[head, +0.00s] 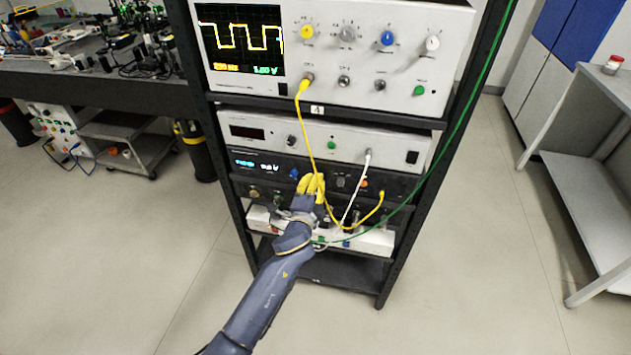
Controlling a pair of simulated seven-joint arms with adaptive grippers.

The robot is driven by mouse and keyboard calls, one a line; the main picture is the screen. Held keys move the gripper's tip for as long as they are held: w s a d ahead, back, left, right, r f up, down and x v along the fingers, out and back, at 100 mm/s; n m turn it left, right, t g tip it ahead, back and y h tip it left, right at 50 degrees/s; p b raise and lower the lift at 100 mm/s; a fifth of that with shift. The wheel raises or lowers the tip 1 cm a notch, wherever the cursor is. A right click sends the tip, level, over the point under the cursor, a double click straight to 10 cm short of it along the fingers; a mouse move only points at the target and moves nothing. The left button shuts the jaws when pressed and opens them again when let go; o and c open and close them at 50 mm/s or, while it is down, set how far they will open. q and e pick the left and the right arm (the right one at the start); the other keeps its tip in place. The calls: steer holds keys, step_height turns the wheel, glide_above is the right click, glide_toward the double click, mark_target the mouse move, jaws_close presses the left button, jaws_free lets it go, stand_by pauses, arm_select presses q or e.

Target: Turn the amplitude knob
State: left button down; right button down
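The black unit (268,172) with a small lit display sits mid-rack. A blue knob (293,174) shows on its front, and an orange one (364,184) is farther right. Labels are too small to read, so I cannot tell which knob is the amplitude knob. My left gripper (313,184), with yellow fingers, is at the front of this unit, just right of the blue knob. It covers part of the panel. Whether its fingers are open, shut or touching a knob cannot be made out. My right gripper is out of view.
An oscilloscope (349,25) showing a square wave is on top, with a pale unit (270,142) below it. A yellow cable (308,125) hangs close by my gripper; white (357,185) and green (461,125) cables hang to its right. The floor in front is clear.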

arm_select(q)
steer(key=shift+d+r+m, duration=0.2)
steer(key=shift+m, duration=0.8)
steer(key=shift+s, duration=0.1)
steer(key=c, duration=1.7)
jaws_free()
steer(key=shift+d, duration=0.15)
steer(key=o, duration=0.4)
steer(key=shift+a+f, duration=0.15)
steer(key=shift+a, duration=0.05)
steer(key=v, duration=1.2)
